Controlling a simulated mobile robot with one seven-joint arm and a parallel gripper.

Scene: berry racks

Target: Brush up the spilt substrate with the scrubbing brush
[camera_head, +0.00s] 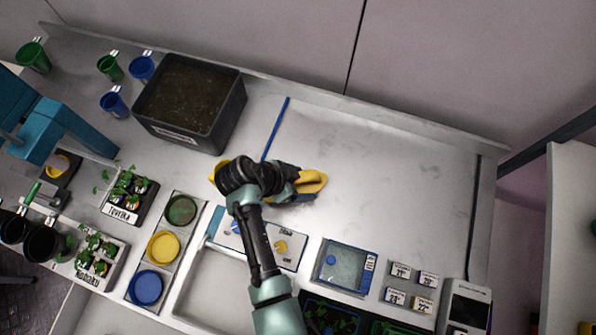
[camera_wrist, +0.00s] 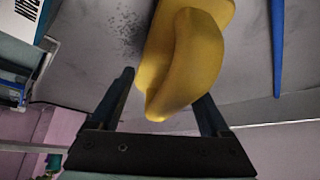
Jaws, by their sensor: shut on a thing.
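The scrubbing brush (camera_head: 314,183) is yellow, with a rounded curved handle, and sits low at the bench top near its middle. My gripper (camera_head: 285,182) is shut on its handle. In the wrist view the brush (camera_wrist: 190,62) lies between the two fingers of the gripper (camera_wrist: 168,90). The bristles are hidden, and I cannot tell whether they touch the bench. The spilt substrate (camera_wrist: 127,32) shows in the wrist view as a patch of dark specks just left of the brush. In the head view my arm and the brush mostly hide it.
A blue rod (camera_head: 276,128) lies behind my gripper. A dark tub of soil (camera_head: 238,105) stands at back left. A white card (camera_head: 296,257), a blue-framed tray (camera_head: 320,265) and small labelled blocks (camera_head: 399,270) lie along the front. The bench right of the brush is clear.

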